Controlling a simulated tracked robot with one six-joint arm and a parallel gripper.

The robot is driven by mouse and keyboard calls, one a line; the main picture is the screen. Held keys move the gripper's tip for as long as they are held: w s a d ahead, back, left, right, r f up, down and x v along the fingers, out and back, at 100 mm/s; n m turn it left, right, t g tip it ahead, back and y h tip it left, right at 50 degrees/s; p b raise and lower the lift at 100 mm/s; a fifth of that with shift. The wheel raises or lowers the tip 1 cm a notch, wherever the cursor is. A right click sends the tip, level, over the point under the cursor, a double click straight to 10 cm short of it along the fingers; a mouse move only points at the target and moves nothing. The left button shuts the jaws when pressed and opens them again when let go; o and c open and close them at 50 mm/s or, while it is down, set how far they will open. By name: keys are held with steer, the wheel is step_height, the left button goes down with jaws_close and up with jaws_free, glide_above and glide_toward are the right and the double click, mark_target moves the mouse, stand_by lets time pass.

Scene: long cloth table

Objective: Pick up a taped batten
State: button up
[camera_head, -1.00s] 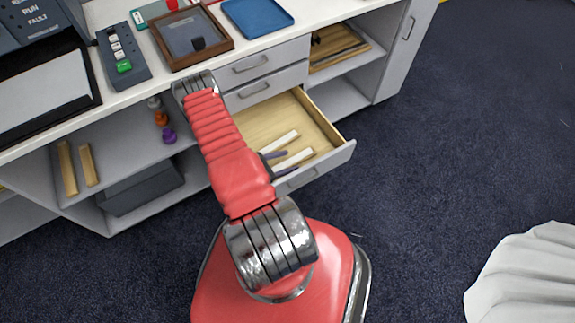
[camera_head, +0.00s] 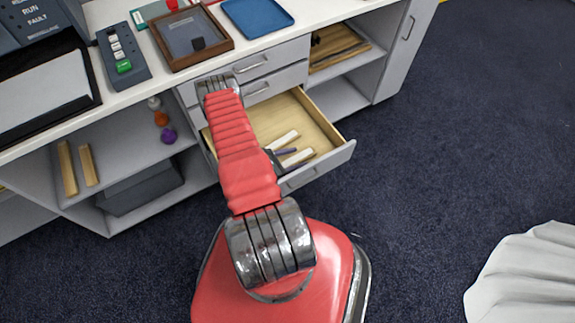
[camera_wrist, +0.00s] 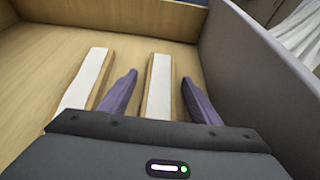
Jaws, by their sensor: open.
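Two wooden battens with white upper faces lie side by side in the open drawer. The right batten (camera_wrist: 158,88) is between the fingers of my gripper (camera_wrist: 159,78) in the wrist view, with a purple finger on each side and small gaps. The left batten (camera_wrist: 84,82) lies outside the left finger. In the head view, the far batten (camera_head: 287,139) and the near batten (camera_head: 299,157) show partly past my red arm, with my gripper (camera_head: 291,158) around the near one. My gripper is open; the battens' near ends are hidden behind its body in the wrist view.
The drawer's front panel (camera_head: 322,167) and wooden side walls close in around my gripper. Two plain wooden pieces (camera_head: 67,168) lean on the left shelf, near a dark box (camera_head: 140,188). A framed case (camera_head: 191,62) and blue tray (camera_head: 258,17) stand on the counter above.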

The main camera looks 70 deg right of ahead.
steer(key=c, duration=1.2)
